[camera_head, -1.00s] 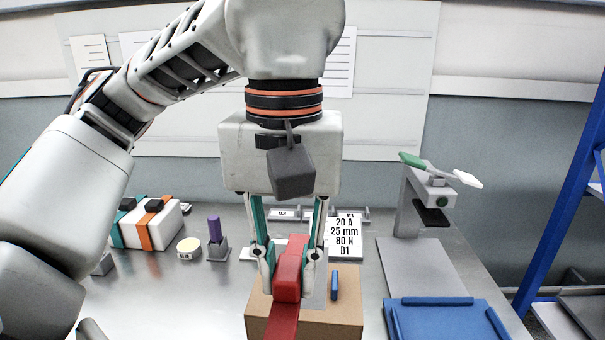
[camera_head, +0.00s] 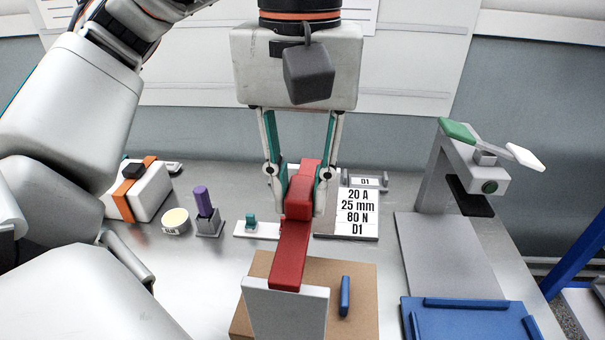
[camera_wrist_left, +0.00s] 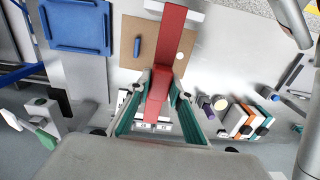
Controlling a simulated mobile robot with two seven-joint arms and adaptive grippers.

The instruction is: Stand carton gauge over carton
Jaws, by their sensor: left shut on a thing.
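My left gripper (camera_head: 301,195) is shut on the red bar of the carton gauge (camera_head: 291,255). A pale flat plate (camera_head: 285,308) hangs from the gauge's near end. The brown carton (camera_head: 358,295) sits on the bench below, with a small blue piece (camera_head: 345,296) on top. The plate covers part of the carton in the head view; whether they touch I cannot tell. In the left wrist view the gauge (camera_wrist_left: 168,45) crosses over the carton (camera_wrist_left: 150,50), and the gripper's fingers (camera_wrist_left: 158,85) close on the bar. My right gripper is not in view.
A blue tray (camera_head: 470,325) lies at the right front, before a grey lever stand (camera_head: 455,170). A label card (camera_head: 358,215) stands behind the carton. A purple-topped block (camera_head: 206,212), a round tub (camera_head: 176,222) and a strapped white box (camera_head: 140,195) are at left.

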